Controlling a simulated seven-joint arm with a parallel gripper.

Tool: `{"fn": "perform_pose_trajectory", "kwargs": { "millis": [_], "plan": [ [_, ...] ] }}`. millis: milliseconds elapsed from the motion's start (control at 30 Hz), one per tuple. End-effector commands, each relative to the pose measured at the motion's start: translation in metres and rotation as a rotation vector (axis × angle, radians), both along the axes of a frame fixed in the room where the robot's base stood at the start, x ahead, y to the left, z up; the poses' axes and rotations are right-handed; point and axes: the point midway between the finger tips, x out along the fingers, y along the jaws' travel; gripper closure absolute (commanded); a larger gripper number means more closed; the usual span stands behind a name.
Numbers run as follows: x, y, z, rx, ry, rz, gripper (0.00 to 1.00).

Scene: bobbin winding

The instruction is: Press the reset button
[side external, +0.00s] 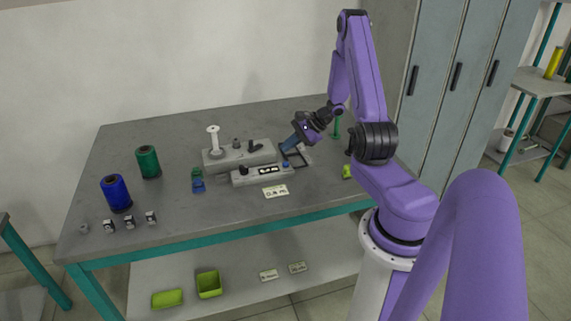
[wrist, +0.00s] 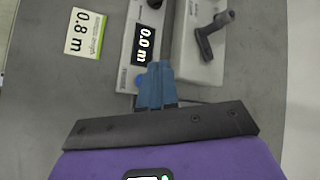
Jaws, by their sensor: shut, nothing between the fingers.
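The grey control box (side external: 240,182) sits on the bench. Its display (side external: 268,171) reads 0.0 m in the wrist view (wrist: 144,43). A round blue button (side external: 285,164) is at the box's right end; it shows partly in the wrist view (wrist: 140,83), beside my fingers. My gripper (side external: 286,148) is shut and empty, with blue fingers pointing down at the right end of the winder. In the wrist view the closed fingertips (wrist: 156,68) are just right of the button and display. Whether they touch anything is unclear.
The winder (side external: 238,155) with a white spindle and a dark crank (wrist: 212,32) stands behind the box. A 0.8 m card (side external: 275,191) lies in front. A blue spool (side external: 116,194), a green spool (side external: 148,162) and small bobbins are at left. The bench's front middle is clear.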

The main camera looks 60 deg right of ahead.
Motion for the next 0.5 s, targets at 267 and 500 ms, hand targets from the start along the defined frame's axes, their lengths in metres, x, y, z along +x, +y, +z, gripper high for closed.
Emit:
{"fn": "perform_pose_trajectory", "kwargs": {
  "millis": [267, 500],
  "plan": [
    [0.000, 0.000, 0.019, -0.001, 0.000, 0.001, 1.00],
    [0.000, 0.000, 0.020, 0.001, 0.001, 0.000, 1.00]
  ]
}}
